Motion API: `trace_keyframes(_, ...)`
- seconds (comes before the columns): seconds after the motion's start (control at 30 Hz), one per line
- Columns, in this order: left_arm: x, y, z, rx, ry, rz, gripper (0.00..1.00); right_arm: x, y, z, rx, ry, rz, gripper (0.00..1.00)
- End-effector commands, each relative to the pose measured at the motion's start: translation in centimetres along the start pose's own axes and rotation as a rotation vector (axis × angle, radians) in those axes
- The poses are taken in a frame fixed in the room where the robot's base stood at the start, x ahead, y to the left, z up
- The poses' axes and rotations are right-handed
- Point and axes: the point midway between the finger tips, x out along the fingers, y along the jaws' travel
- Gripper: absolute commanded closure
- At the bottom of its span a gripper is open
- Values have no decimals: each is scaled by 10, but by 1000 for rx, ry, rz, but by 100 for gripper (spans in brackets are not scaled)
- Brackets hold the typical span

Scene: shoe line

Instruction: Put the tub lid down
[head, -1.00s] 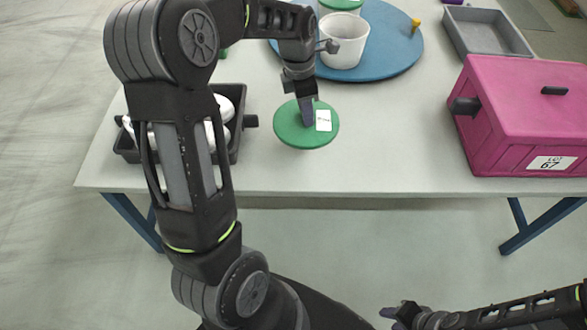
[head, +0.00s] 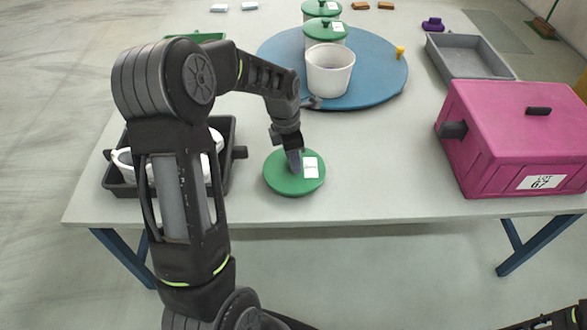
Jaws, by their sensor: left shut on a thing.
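The tub lid (head: 279,182) is a round green disc with a white label, low over the front of the pale table or resting on it; I cannot tell if it touches. My left gripper (head: 295,162) points down at its middle and is shut on it; the grip itself is partly hidden. An open white tub (head: 330,76) stands on the blue round board (head: 383,92) behind. My right gripper is out of view; only part of my right arm shows at the lower right.
Two tubs with green lids (head: 325,27) (head: 321,8) stand behind the open tub. A black tray (head: 228,160) with white items is left of the lid. A pink box (head: 505,135) and grey tray (head: 470,58) are at right. The table (head: 375,155) is clear between lid and pink box.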

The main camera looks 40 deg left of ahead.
Motion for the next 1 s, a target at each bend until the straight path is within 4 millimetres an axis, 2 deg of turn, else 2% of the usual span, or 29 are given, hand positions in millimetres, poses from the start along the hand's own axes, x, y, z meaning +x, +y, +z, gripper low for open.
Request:
trace_keyframes(0.2,2,0,0,0,0,-1,100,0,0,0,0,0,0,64)
trace_keyframes(0.5,37,-1,-5,-1,1,-3,100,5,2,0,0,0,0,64)
trace_keyframes(0.9,41,0,-5,0,0,-1,100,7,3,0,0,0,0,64)
trace_keyframes(0.93,40,0,-5,0,0,0,68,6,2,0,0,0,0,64)
trace_keyframes(1.0,40,0,-5,-1,0,-1,62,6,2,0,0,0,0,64)
